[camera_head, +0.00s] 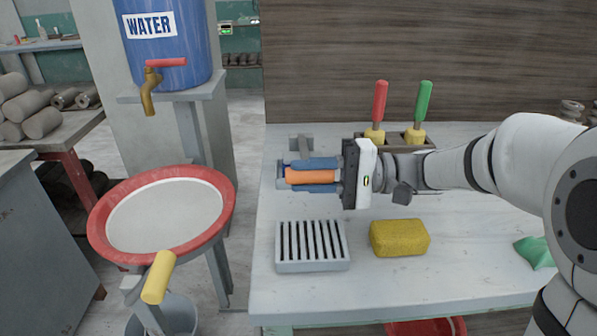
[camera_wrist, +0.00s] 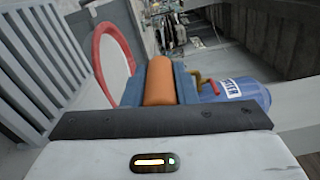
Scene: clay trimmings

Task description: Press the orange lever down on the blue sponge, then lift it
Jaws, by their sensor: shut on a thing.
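The orange lever (camera_head: 312,176) is a thick rounded handle lying sideways at the back left of the white worktop. My gripper (camera_head: 298,176) reaches in from the right, its blue fingers closed along both sides of the lever. In the wrist view the orange lever (camera_wrist: 160,82) fills the space between the fingers. A grey bracket (camera_head: 300,142) shows just behind the lever. I cannot make out a blue sponge in either view; anything under the lever is hidden by my fingers. The lever's height above the worktop is hard to tell.
A white slotted tray (camera_head: 312,266) and a yellow sponge (camera_head: 399,238) lie in front of my gripper. Red and green handled tools (camera_head: 424,100) stand behind my wrist. A red-rimmed basin (camera_head: 224,190) and blue water barrel (camera_head: 170,60) are left. A green cloth (camera_head: 534,252) lies right.

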